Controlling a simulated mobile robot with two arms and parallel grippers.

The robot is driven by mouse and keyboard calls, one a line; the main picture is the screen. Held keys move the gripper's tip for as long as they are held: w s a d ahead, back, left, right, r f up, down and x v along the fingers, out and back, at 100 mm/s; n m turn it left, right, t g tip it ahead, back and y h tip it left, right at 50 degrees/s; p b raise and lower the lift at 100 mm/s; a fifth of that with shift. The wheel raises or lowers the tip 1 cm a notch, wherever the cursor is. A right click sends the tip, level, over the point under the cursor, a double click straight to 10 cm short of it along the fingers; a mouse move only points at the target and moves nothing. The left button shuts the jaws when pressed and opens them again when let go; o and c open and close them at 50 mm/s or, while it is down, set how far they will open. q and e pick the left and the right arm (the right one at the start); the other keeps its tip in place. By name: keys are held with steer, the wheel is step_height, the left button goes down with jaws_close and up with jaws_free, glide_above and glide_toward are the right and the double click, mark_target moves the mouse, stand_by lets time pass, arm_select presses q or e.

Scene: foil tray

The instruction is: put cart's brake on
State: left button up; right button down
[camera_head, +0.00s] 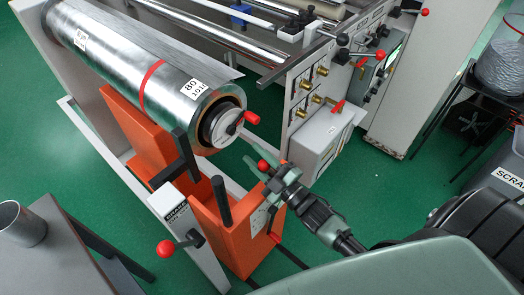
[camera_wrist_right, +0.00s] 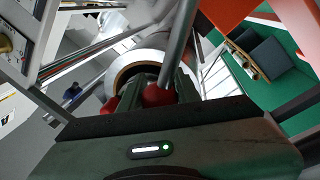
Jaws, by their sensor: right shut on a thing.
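The orange cart (camera_head: 240,225) stands under a large foil roll (camera_head: 150,75) on the green floor. My right gripper (camera_head: 264,168) is at the cart's right end, shut on a red ball knob (camera_head: 263,165). In the right wrist view the red knob (camera_wrist_right: 158,94) sits between the two fingers, with a grey rod running up from it. A pale plate (camera_head: 260,218) with markings is on the cart's end face, partly hidden by my gripper. Which marking the lever points to cannot be told. My left gripper is not in view.
A machine panel with valves (camera_head: 310,85) rises behind my gripper. A grey table (camera_head: 50,255) is at the lower left.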

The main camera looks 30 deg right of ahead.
steer(key=shift+s+a+f+n+y+b, duration=0.15)
steer(key=shift+a+f+n+y+b, duration=0.1)
steer(key=shift+a+n, duration=0.25)
steer(key=shift+s+a+f+n+y+b, duration=0.15)
steer(key=shift+a+f+n, duration=0.1)
steer(key=shift+n, duration=0.35)
steer(key=c, duration=1.3)
jaws_free()
steer(key=shift+s, duration=0.1)
steer(key=b+v, duration=0.1)
steer(key=v, duration=0.6)
steer(key=shift+s, duration=0.3)
steer(key=shift+d, duration=0.1)
